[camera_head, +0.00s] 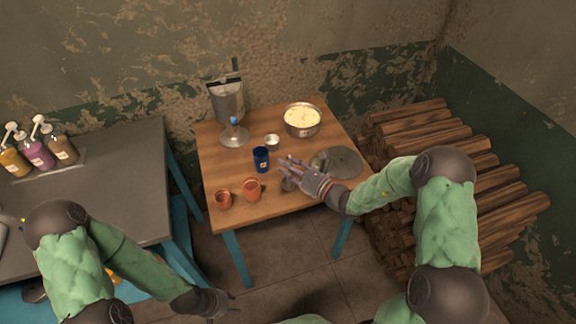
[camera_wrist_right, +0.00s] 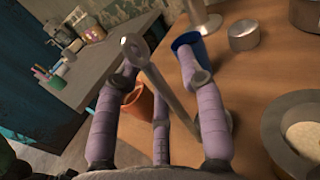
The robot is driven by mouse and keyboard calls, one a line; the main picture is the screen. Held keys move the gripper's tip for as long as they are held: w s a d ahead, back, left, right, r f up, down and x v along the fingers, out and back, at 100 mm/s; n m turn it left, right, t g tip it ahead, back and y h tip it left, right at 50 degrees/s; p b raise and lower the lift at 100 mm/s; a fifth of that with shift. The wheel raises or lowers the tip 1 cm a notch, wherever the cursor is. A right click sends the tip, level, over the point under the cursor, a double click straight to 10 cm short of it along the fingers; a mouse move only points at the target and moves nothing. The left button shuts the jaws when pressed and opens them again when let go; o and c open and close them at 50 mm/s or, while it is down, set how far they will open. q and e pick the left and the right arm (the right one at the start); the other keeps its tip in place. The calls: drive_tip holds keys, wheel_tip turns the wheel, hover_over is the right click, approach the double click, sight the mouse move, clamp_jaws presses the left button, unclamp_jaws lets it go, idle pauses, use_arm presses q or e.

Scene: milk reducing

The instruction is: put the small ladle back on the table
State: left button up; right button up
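The small metal ladle (camera_wrist_right: 160,85) shows in the right wrist view among the purple fingers of my right gripper (camera_wrist_right: 155,75). Its ring-like end points up and left, and its handle slants down to the right finger. A grey rounded part, apparently its bowl, is partly hidden behind that finger, low over the wooden table (camera_head: 225,165). The fingers are spread wide, and I see no firm grip on the handle. In the head view, my right gripper (camera_head: 290,172) is over the table's front part. My left gripper (camera_head: 230,302) is low, off the table; its fingers are unclear.
A blue cup (camera_head: 261,159), two terracotta pots (camera_head: 252,189), a small metal cup (camera_head: 272,141), a metal dispenser (camera_head: 227,100), a bowl of pale food (camera_head: 302,118) and a round grey dish (camera_head: 345,163) stand on the table. A grey counter (camera_head: 110,180) is left; stacked logs (camera_head: 490,170) are right.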

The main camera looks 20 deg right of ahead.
drive_tip(key=p+v, duration=0.2)
drive_tip(key=v, duration=0.9)
drive_tip(key=s+a+f+n+g, duration=1.2)
drive_tip(key=s+a+f+g, duration=0.25)
drive_tip(key=s, duration=0.35)
drive_tip(key=s+d+f+n+g+h, duration=0.25)
drive_tip(key=s+f+n+h, duration=0.2)
drive_tip(key=f+n, duration=0.3)
drive_tip(key=w+a+f+n, duration=0.1)
drive_tip(key=n, duration=0.1)
drive_tip(key=w+f+n+t+h, duration=0.1)
drive_tip(key=n, duration=0.1)
drive_tip(key=w+a+f+n+t, duration=0.1)
drive_tip(key=n, duration=0.2)
drive_tip(key=shift+w+a+f+h, duration=0.1)
drive_tip(key=shift+w+a+h, duration=0.15)
drive_tip(key=shift+a, duration=0.1)
